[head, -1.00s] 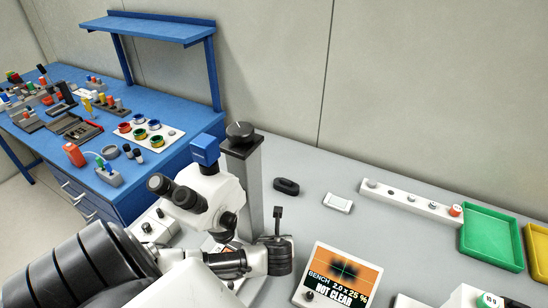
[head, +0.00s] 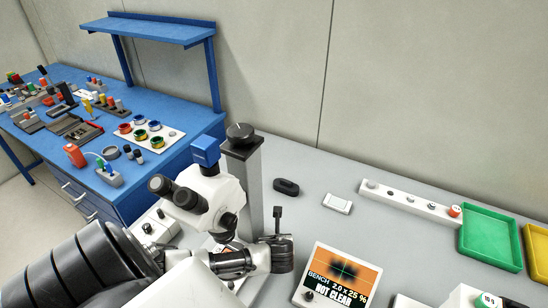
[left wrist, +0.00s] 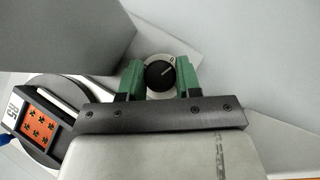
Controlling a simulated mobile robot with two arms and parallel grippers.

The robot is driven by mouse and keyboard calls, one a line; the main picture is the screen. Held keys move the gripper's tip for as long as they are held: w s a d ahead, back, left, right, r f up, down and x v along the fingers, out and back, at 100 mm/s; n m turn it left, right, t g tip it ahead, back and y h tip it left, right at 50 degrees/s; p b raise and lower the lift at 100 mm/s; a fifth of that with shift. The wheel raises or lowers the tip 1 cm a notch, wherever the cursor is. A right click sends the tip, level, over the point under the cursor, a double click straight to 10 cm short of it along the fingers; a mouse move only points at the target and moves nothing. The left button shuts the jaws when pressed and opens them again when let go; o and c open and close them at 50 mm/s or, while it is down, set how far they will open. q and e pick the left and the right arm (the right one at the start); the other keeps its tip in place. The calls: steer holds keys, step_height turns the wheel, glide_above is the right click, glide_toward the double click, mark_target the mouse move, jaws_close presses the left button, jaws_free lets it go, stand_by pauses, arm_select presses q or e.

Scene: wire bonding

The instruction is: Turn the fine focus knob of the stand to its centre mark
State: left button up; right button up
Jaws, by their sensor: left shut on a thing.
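The fine focus knob (left wrist: 159,75) is black with a white pointer line and sits before a pale round collar. In the left wrist view the line points up and to the right. My left gripper (left wrist: 158,78) has its green fingers shut on the knob, one on each side. In the head view the stand column (head: 255,190) rises behind the white microscope (head: 205,195); my arm hides the low part, and I cannot make out the focus knob there. My right gripper is out of view.
A round stage (left wrist: 52,88) with an orange grid lies left of the knob in the wrist view. A black oval object (head: 286,186), a small white box (head: 338,203), a white strip (head: 405,200) and a green tray (head: 492,236) stand on the grey bench, with bare bench between them.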

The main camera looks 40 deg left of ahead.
arm_select(q)
steer(key=shift+w+d+r+n+g+y+p, duration=0.15)
steer(key=shift+n+g+y+p, duration=0.1)
steer(key=shift+n+g+p, duration=0.25)
steer(key=shift+s+a+r+n+g+y+p, duration=0.1)
steer(key=shift+n+g+y+p, duration=0.3)
steer(key=shift+n, duration=0.3)
steer(key=shift+f+n+g+p, duration=0.2)
steer(key=shift+n+g+p, duration=0.35)
steer(key=shift+n, duration=0.35)
steer(key=shift+y, duration=0.25)
steer(key=o, duration=0.9)
steer(key=b+v, duration=0.1)
steer(key=v, duration=0.9)
steer(key=shift+d+r, duration=0.25)
